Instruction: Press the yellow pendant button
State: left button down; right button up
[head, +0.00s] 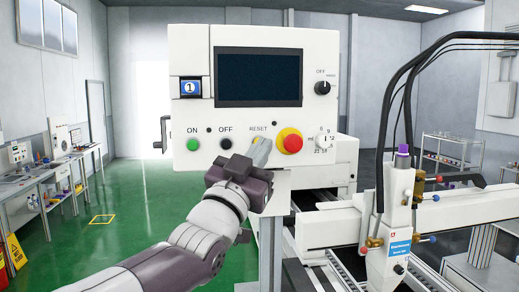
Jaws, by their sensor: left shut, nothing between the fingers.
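A white control box (190,60) with a dark screen (258,77) faces me. Its lower row has a green ON button (193,145), a black OFF button (226,143), a RESET label (258,128), and a red mushroom button (292,143) on a yellow collar. My left gripper (261,143) is shut and empty, its fingertips just below the RESET label. They cover the spot under that label, so no separate yellow button shows there. I cannot tell whether the fingertips touch the panel. My right gripper is not in view.
A white dispensing unit (398,215) with black cables stands at the right, near a conveyor frame. Workbenches (60,165) line the left wall. The green floor between is open.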

pick_arm(q)
jog(key=s+b, duration=0.1)
jog(key=s, duration=0.1)
jog(key=s+b, duration=0.1)
jog(key=s, duration=0.1)
jog(key=shift+d, duration=0.4)
jog(key=w+a+f+n+g+y, duration=0.1)
jog(key=f+g+y, duration=0.15)
jog(key=f, duration=0.75)
jog(key=a+f+n+g+y+b, duration=0.1)
jog(key=a+f+g+y, duration=0.15)
jog(key=f, duration=0.75)
jog(key=w+f+n+g+y, duration=0.1)
jog(key=f+g, duration=0.3)
jog(key=f, duration=0.6)
jog(key=s+a+f+n+g+y+b, duration=0.1)
jog(key=s+a+f+g, duration=0.2)
jog(key=s+f, duration=0.3)
jog(key=s+a+f+n+g+y+b, duration=0.1)
jog(key=s+a+f+g, duration=0.3)
jog(key=f, duration=0.9)
jog(key=s+a+f+n+g+y+b, duration=0.1)
jog(key=s+a+f+n+g+y, duration=0.1)
jog(key=s+a+f+g, duration=0.2)
jog(key=s+a+f, duration=0.3)
jog(key=s+f, duration=0.2)
jog(key=s, duration=0.1)
jog(key=shift+a+f+n+b, duration=0.25)
jog(key=shift+f+n+b, duration=0.05)
jog(key=shift+f+b, duration=0.1)
